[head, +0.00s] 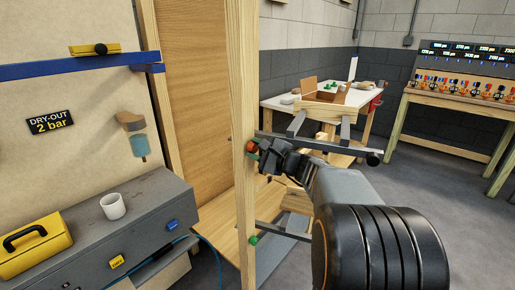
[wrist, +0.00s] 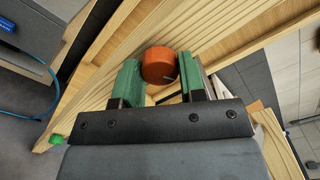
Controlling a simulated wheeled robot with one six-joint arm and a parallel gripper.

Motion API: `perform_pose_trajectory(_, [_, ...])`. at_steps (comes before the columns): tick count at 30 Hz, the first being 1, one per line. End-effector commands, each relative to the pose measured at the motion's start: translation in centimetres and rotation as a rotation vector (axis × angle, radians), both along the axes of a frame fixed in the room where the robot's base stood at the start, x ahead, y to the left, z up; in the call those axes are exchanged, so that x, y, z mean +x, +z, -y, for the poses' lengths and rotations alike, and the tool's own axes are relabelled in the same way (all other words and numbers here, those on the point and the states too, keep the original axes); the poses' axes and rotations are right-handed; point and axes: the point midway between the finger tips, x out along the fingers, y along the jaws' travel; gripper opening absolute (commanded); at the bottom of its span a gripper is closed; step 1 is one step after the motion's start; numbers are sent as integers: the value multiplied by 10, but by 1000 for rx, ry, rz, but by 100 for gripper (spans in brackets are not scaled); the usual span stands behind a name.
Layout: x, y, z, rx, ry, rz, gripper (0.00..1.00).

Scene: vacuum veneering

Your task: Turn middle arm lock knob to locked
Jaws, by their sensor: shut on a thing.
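The orange lock knob (head: 252,146) sits on a wooden post (head: 243,80), level with a dark metal arm (head: 335,146) that reaches right. In the wrist view the round orange knob (wrist: 159,65) is between the two green finger pads. My gripper (head: 260,152) is shut on it, one pad on each side; it also shows in the wrist view (wrist: 159,83). A small green knob (head: 253,240) is lower on the same post, and it shows at the left in the wrist view (wrist: 56,139). Any lock marking is too small to read.
A grey cabinet (head: 150,207) with a white mug (head: 113,206) and a yellow toolbox (head: 35,246) stands at the left. A white-topped bench (head: 285,98) is behind the post. Floor is open at the right (head: 440,180).

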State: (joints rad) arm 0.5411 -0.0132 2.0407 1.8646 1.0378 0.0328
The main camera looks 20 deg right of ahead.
Motion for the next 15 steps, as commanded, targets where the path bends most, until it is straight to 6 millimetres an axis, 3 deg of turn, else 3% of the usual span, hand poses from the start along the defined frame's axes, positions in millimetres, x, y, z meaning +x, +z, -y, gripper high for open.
perform_pose_trajectory(15, [0,0,0,315,0,-145,14])
